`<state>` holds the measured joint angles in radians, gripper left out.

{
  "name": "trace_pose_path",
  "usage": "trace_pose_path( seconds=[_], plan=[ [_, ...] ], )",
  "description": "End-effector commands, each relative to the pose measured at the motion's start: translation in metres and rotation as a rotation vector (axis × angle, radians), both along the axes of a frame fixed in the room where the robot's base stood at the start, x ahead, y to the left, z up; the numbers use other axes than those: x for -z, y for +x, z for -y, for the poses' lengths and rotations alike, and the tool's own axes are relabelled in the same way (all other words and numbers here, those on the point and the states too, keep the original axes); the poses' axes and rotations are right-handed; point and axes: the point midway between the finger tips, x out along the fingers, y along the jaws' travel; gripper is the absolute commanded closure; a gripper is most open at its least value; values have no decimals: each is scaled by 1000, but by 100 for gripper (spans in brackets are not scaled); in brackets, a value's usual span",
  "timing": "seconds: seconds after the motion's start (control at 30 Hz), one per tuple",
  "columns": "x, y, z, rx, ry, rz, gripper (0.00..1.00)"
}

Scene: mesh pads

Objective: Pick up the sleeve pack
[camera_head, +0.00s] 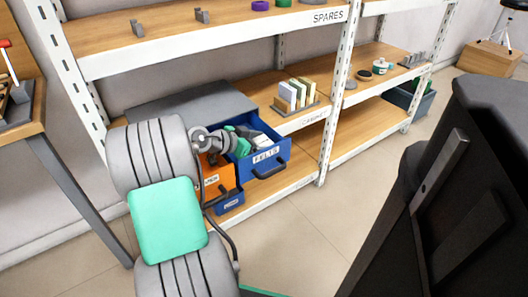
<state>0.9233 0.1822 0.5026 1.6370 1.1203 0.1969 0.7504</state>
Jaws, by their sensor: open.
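I cannot tell for sure which thing is the sleeve pack. Inside the pulled-out blue drawer labelled FELTS (265,157) lie small green pieces (242,148) and a pale item (262,140). My gripper (232,144) is at the left side of this drawer's opening, small in view and partly hidden by my wrist. It is open, and I see nothing held in it. My grey arm with a green panel covers much of the left foreground and part of the drawer unit.
An orange drawer (217,180) stands out left of the blue one, with another blue drawer front (231,203) below. A rack of upright pale packs (296,95) stands on the middle shelf. The upper shelf (200,38) overhangs behind.

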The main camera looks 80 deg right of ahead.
Motion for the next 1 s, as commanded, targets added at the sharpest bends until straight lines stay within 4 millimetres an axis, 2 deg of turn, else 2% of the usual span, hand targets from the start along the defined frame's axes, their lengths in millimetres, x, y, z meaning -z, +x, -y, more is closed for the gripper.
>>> trace_pose_path(
  seconds=[0.17,0.8,1.0],
  plan=[
    [-1,0,1,-2,0,0,25],
    [0,0,0,-2,1,1,77],
    [-1,0,0,-2,0,1,78]
  ],
)
